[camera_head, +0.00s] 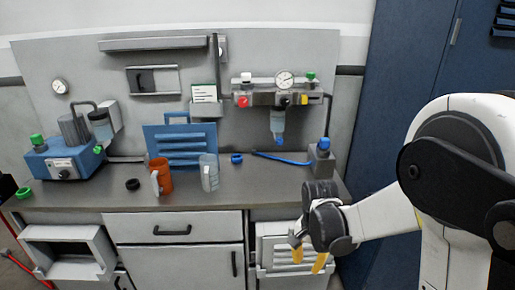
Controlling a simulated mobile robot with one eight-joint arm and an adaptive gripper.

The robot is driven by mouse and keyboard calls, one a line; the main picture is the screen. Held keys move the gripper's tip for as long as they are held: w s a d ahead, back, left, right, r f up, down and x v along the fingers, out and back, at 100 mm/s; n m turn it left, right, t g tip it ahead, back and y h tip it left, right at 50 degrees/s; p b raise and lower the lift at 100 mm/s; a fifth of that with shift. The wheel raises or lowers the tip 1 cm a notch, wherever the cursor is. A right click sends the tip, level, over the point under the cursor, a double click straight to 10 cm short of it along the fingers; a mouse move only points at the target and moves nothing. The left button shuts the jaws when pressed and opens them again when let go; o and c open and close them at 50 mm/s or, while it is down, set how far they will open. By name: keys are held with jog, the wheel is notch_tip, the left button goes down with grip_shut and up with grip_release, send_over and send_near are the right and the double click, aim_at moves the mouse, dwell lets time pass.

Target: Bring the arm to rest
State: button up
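My arm comes in from the right side of the head view, a white link with dark joints. My gripper (308,259) hangs at the arm's end, in front of the counter's right front edge. Its two yellow fingertips point down and stand apart, with nothing visible between them. The gripper and wrist cover part of the counter edge and the slatted white unit (271,246) below.
The grey counter (100,196) bears an orange jug (163,180), a clear jug (209,175), a blue slatted rack (181,133) and a blue pump unit (62,160). A grey bottle-like block with a blue cap (321,160) stands near my wrist. A blue cabinet (395,80) stands behind my arm.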

jog(key=s+r+n+t, duration=0.7)
jog(key=s+r, duration=0.6)
jog(key=r, duration=0.4)
jog(key=shift+r+n, duration=0.2)
jog(key=shift+n, duration=0.4)
